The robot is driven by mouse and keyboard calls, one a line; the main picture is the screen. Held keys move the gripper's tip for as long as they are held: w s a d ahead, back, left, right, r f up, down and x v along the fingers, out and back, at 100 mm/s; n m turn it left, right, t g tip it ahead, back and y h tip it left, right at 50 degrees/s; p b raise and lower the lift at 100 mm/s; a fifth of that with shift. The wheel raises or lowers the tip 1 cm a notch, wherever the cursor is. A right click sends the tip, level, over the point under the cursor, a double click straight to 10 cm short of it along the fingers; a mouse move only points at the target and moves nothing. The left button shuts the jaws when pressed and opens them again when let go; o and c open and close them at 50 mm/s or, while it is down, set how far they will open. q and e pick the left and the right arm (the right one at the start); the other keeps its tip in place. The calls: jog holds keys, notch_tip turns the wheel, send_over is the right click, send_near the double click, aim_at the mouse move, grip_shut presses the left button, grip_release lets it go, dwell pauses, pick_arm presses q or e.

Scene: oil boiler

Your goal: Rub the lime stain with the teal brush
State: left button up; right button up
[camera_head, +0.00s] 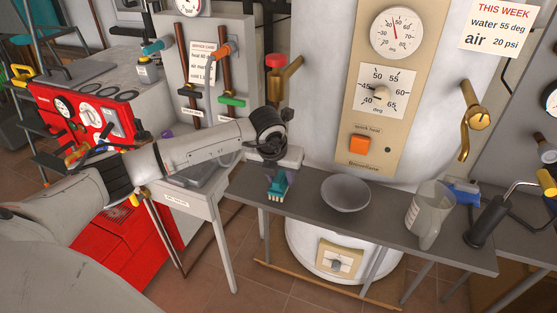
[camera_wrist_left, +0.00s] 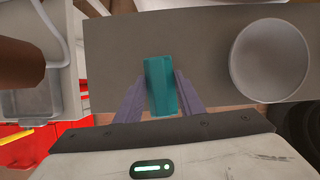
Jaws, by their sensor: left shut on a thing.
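My left gripper (camera_head: 275,172) is shut on the teal brush (camera_head: 278,188) and holds it over the left end of the grey bench (camera_head: 310,212). In the left wrist view the teal brush (camera_wrist_left: 161,84) sits between the two purple-grey fingers of the left gripper (camera_wrist_left: 161,92). In the head view its pale bristles point down; I cannot tell whether they touch the bench. I cannot make out a lime stain in either view. My right gripper is not in view.
A grey bowl (camera_head: 346,193) stands on the bench to the right of the brush, with a clear jug (camera_head: 428,215) farther right. The white boiler (camera_head: 320,120) rises behind, with brass handles. A small sink (camera_head: 200,177) and red machine (camera_head: 90,125) are left.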

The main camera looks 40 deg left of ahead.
pick_arm(q)
jog(key=shift+r+p, duration=0.45)
jog(key=shift+r, duration=0.9)
jog(key=shift+r+p, duration=1.05)
jog(key=shift+r, duration=0.45)
jog(key=shift+d, duration=0.1)
